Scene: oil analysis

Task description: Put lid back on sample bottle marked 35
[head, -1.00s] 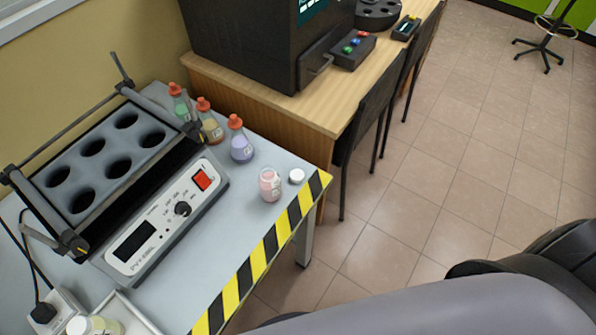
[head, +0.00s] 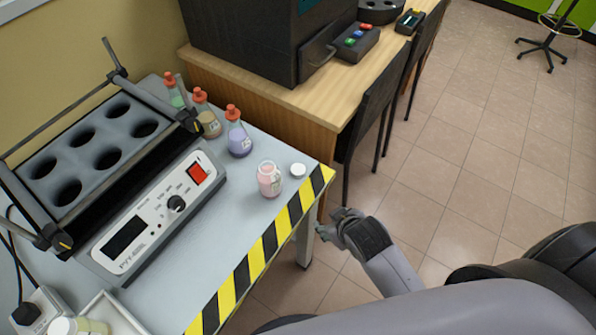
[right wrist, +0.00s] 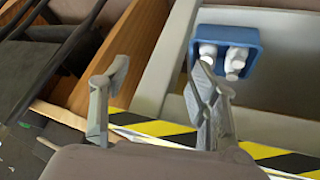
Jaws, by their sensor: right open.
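The open sample bottle (head: 270,180) is clear with pink contents and stands upright near the striped table edge in the head view. Its label is too small to read. A white lid (head: 298,170) lies flat on the table just right of the bottle, apart from it. My right gripper (head: 333,225) is empty, past the table's striped edge, below and right of the lid in the picture. Its two fingers stand apart in the right wrist view (right wrist: 158,92), with neither bottle nor lid between them. My left gripper is not in view.
Several flasks with orange stoppers, one of them purple (head: 238,137), stand behind the bottle. A heater block (head: 150,220) fills the table's left. The right wrist view shows a blue bin (right wrist: 248,42) holding white bottles. A chair (head: 375,110) stands by the wooden desk.

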